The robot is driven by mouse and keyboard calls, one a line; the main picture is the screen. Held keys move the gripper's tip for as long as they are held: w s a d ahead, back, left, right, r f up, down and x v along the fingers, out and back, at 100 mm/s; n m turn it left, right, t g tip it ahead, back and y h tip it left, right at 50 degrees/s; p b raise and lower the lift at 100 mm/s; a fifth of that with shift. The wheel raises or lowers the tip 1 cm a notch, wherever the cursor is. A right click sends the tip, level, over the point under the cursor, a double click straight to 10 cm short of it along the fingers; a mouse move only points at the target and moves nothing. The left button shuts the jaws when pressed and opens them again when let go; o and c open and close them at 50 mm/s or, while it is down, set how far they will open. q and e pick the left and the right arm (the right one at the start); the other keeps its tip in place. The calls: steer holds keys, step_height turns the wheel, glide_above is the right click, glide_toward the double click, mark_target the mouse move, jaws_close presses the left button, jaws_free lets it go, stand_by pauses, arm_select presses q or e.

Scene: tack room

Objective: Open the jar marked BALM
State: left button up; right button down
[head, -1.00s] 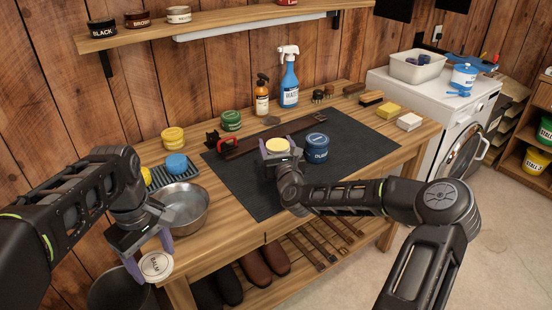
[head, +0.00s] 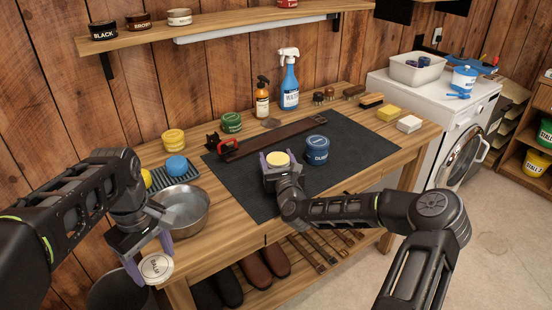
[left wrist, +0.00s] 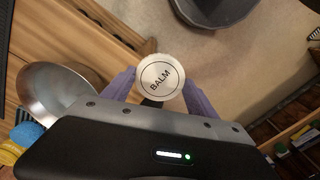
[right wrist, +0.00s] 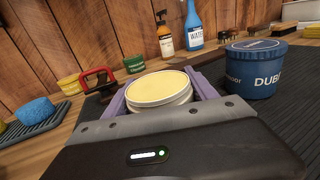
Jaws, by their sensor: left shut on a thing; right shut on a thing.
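A round white lid marked BALM (head: 156,268) is in my left gripper (head: 150,256), held out past the front left edge of the bench. The left wrist view shows the lid (left wrist: 160,77) between two purple fingers, its lettering facing the camera. My right gripper (head: 277,166) is shut on an open white jar (right wrist: 160,95) with pale yellow balm (right wrist: 158,87) inside. The jar is upright over the dark mat, its mouth uncovered and its sides between the fingers. Lid and jar are well apart. Whether the jar's base touches the mat is hidden.
A blue DUBBIN jar (head: 317,150) stands on the dark mat (head: 350,150), right of the open jar. A steel bowl (head: 199,222) sits at the front left. A strap (head: 270,138) lies behind the jar. A dark bin (head: 104,292) stands below the lid.

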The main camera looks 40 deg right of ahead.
steer(key=shift+c, duration=1.3)
jaws_free()
steer(key=shift+f, duration=0.1)
steer(key=shift+r, duration=0.2)
steer(key=shift+s+a+f, duration=0.1)
steer(key=shift+s+f, duration=0.05)
steer(key=shift+s, duration=0.15)
steer(key=v, duration=1.1)
steer(key=shift+s, duration=0.2)
